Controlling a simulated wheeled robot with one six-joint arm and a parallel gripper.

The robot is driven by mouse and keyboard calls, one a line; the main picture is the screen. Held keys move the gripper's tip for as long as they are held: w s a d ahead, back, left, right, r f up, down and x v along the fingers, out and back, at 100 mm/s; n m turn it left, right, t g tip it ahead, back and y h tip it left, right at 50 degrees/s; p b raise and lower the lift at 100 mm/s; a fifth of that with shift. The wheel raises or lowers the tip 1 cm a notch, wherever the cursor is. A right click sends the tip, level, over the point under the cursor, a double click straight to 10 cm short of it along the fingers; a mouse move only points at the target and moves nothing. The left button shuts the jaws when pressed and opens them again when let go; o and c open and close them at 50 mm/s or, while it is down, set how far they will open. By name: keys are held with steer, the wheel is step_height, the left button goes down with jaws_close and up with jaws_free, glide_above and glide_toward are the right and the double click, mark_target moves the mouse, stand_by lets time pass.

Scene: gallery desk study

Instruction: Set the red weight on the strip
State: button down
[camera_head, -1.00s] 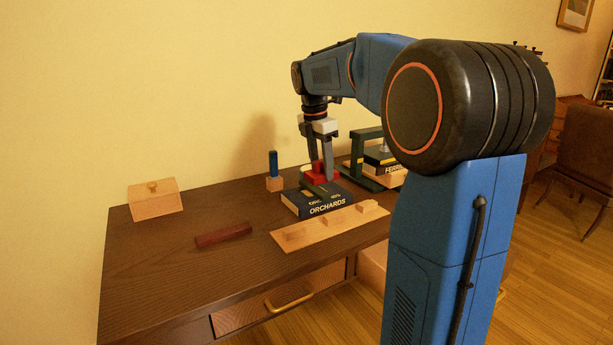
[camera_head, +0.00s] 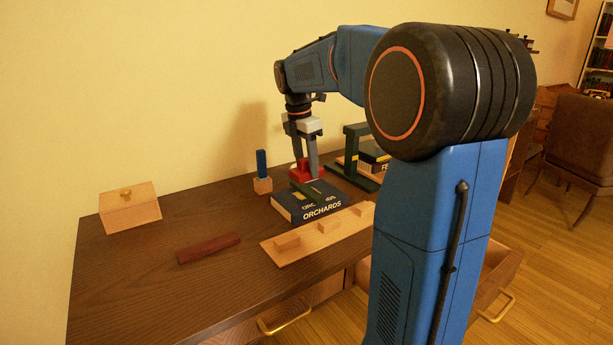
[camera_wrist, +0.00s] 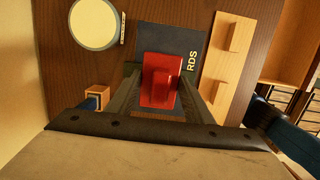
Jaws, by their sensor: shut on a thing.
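The red weight (camera_head: 299,175) is between the fingers of my gripper (camera_head: 308,170), which is shut on it. It also shows in the wrist view (camera_wrist: 160,85), a red block with a raised grip part. It is at the far end of a dark blue book marked ORCHARDS (camera_head: 322,211). A dark green strip (camera_head: 320,190) lies across the book, beside the weight in the head view. The weight and fingers hide part of the strip. I cannot tell whether the weight touches the strip or book.
A green stand (camera_head: 354,155) with books is right of the gripper. A blue peg in a wooden block (camera_head: 262,172) stands left. A lidded wooden box (camera_head: 130,208), a dark red bar (camera_head: 209,249) and a pale board with blocks (camera_head: 310,240) are on the desk. A drawer (camera_head: 502,268) stands open at right.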

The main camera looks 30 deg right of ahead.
mark_target(307, 175)
steer(key=shift+f, duration=1.8)
steer(key=shift+f, duration=0.1)
steer(key=c, duration=0.9)
jaws_free()
steer(key=r, duration=0.4)
steer(key=a+r, duration=0.1)
steer(key=r, duration=0.7)
steer(key=shift+s+a, duration=0.1)
steer(key=shift+a, duration=0.3)
